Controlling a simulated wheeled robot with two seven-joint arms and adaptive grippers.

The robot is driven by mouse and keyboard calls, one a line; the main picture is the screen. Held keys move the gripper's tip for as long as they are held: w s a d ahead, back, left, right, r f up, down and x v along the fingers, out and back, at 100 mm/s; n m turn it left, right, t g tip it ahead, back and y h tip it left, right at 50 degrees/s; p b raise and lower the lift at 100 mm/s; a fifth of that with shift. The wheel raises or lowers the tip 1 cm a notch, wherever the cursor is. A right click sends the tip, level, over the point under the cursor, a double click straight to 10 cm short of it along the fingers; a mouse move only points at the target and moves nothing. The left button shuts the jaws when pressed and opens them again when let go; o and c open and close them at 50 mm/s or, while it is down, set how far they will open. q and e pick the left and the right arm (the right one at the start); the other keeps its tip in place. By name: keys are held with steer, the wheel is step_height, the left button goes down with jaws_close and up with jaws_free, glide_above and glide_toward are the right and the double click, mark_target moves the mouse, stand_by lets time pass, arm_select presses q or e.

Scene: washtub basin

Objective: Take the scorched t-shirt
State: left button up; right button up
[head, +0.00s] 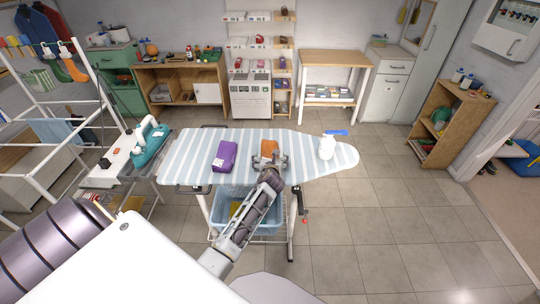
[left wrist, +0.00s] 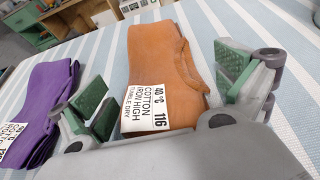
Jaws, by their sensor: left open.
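Two folded garments lie on the striped ironing board (head: 185,150). One is orange (head: 269,148) with a white care label; it fills the middle of the left wrist view (left wrist: 165,65). The other is purple (head: 224,156), to its left, and it also shows in the left wrist view (left wrist: 45,105) with a label. I see no scorch mark on either. My left gripper (head: 268,160) is open over the near end of the orange garment. In the left wrist view its green-padded fingers (left wrist: 170,92) stand on either side of that garment. My right gripper is not in view.
A white bottle (head: 327,148) and a blue item (head: 337,132) are on the board's right end. A teal iron (head: 150,140) stands at the left. A blue basket (head: 235,205) is under the board. Floor to the right is clear.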

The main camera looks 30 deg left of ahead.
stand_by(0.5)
arm_select(q)
steer(key=c, duration=1.2)
